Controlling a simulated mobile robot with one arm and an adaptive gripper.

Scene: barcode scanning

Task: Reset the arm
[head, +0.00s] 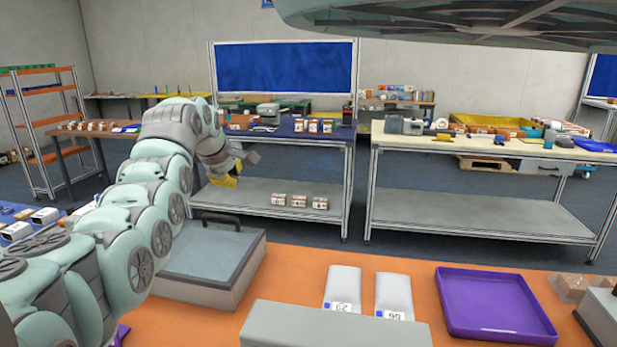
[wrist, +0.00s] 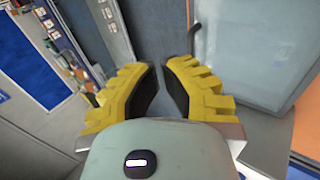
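My arm (head: 140,215) reaches up from the lower left in the head view and bends over at the top. My gripper (head: 225,181) hangs at its end, with yellow fingers pointing down, in front of the workbench with the blue panel. In the wrist view my gripper (wrist: 161,66) shows two yellow ribbed fingers with a narrow gap between them. Nothing is held, and floor shows through the gap. The gripper is in free air, apart from the grey box with a glass-like top (head: 210,258) on the orange table.
The orange table (head: 418,262) holds two white packages (head: 343,288) (head: 394,295), a purple tray (head: 490,302) and a grey block (head: 335,325). Behind stand a workbench with boxes (head: 270,187) and a cream-topped bench (head: 480,146). An orange-shelved rack (head: 50,125) stands at left.

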